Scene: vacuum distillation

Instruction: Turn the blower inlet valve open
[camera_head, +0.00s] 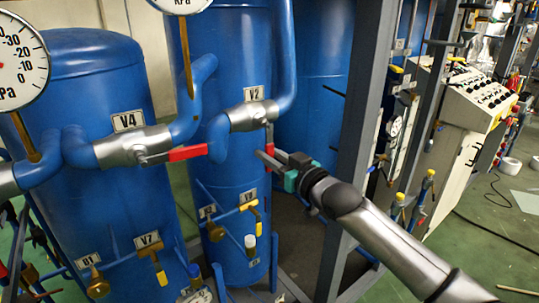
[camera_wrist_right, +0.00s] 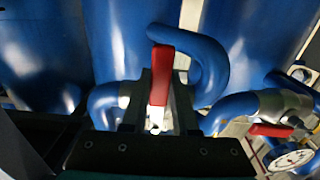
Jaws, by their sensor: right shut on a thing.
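The V2 valve (camera_head: 251,115) is a silver body in a blue pipe, under a "V2" label. Its red handle (camera_head: 269,134) hangs down in the head view, mostly hidden by my right gripper (camera_head: 268,156). In the right wrist view the red handle (camera_wrist_right: 160,76) stands upright between the two fingers of my right gripper (camera_wrist_right: 159,112), which is shut on it. The V4 valve (camera_head: 135,148) is to the left, with its red handle (camera_head: 187,152) lying roughly level and pointing right. I do not see my left gripper. No label naming a blower inlet is readable.
Blue tanks (camera_head: 95,90) stand behind the pipes. A grey upright post (camera_head: 357,110) stands close behind my right arm. Smaller yellow-handled valves (camera_head: 152,256) sit lower down. A pressure gauge (camera_head: 18,65) is at the left. A control console (camera_head: 468,100) stands at the right.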

